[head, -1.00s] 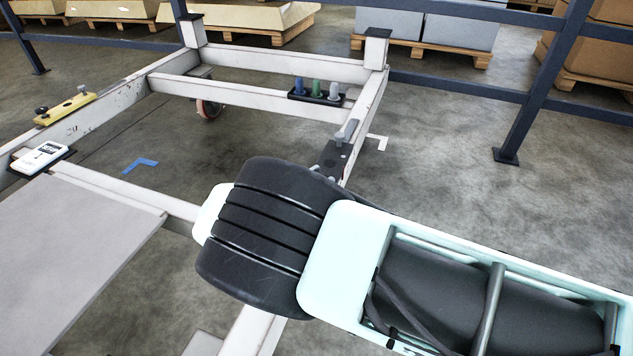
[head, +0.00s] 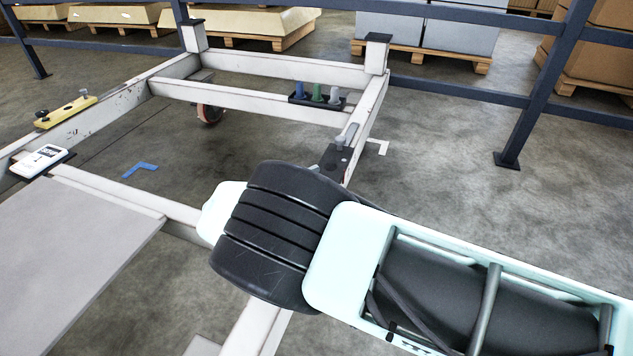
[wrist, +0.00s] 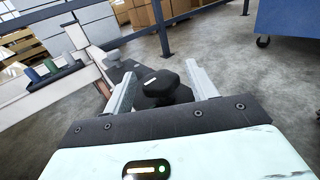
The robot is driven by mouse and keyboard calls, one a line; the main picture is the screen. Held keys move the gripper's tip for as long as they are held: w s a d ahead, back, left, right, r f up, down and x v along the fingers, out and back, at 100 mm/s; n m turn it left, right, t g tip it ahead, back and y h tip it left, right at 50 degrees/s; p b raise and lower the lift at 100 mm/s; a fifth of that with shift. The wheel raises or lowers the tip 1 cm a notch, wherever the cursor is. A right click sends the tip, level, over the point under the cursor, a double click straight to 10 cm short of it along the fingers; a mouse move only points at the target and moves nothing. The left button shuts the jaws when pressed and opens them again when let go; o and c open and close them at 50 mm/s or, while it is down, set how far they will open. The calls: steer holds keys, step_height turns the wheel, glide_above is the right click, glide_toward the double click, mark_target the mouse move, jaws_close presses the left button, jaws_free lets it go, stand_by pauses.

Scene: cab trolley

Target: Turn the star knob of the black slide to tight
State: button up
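The black slide (head: 333,163) sits on the trolley's right rail, partly hidden behind my arm in the head view. A grey lever or knob (head: 346,138) stands on it. In the wrist view a dark star knob (wrist: 160,85) lies between the two pale fingers of my gripper (wrist: 160,70). The fingers are spread on either side of it. A gap shows at the left finger; the right finger looks close, and I cannot tell whether it touches.
A rack with blue, green and grey pegs (head: 317,98) sits on the cross rail. A yellow slide (head: 66,111) and a white device (head: 40,160) sit on the left rail. A grey panel (head: 75,255) lies at lower left. A dark blue fence (head: 535,95) stands behind.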

steer(key=shift+s+a, duration=0.1)
steer(key=shift+a, duration=0.05)
steer(key=v, duration=1.5)
steer(key=shift+a+f, duration=0.15)
steer(key=shift+f, duration=0.15)
steer(key=shift+b+v, duration=0.45)
steer(key=shift+v, duration=0.5)
steer(key=shift+r, duration=0.25)
